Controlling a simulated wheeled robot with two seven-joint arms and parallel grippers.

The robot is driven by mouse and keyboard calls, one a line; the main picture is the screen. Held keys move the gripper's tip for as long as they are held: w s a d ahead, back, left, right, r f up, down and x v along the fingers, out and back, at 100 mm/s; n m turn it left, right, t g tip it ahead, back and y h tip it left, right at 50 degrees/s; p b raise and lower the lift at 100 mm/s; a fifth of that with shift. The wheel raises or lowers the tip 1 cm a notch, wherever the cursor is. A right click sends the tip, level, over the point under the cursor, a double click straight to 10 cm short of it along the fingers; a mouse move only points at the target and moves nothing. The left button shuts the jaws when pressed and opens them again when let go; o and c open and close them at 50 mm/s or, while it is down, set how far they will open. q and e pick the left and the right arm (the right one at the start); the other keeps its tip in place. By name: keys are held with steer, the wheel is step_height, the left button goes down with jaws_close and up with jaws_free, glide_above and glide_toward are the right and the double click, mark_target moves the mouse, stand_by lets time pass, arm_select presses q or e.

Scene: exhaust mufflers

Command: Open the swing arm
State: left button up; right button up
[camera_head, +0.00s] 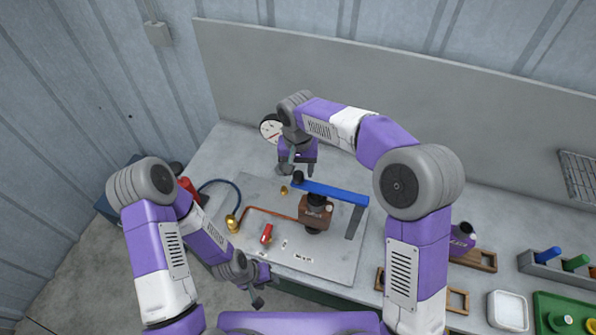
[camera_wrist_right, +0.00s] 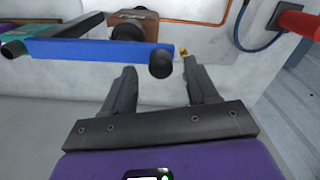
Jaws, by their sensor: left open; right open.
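The swing arm is a blue bar (camera_head: 335,193) with a black knob (camera_head: 298,177) at its left end. It reaches over the grey plate (camera_head: 280,256), above a brown block (camera_head: 315,212). In the right wrist view the blue bar (camera_wrist_right: 90,50) runs in from the left and its black knob (camera_wrist_right: 161,63) shows at its end. My right gripper (camera_wrist_right: 160,72) is open, with the knob in line between its fingertips. I cannot tell whether they touch it. It also shows in the head view (camera_head: 298,170). My left gripper (camera_head: 260,288) is open and empty near the table's front edge.
A copper pipe (camera_head: 270,213), a small red part (camera_head: 266,233) and a blue hose (camera_head: 218,182) are on or beside the plate. Wooden holders, a white tray (camera_head: 508,311) and a green tray (camera_head: 548,300) are at right.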

mark_target(298, 175)
steer(key=f, duration=0.3)
steer(key=shift+w+f, duration=0.3)
steer(key=shift+f, duration=0.05)
steer(key=shift+s+f, duration=0.15)
steer(key=shift+f, duration=0.05)
jaws_close()
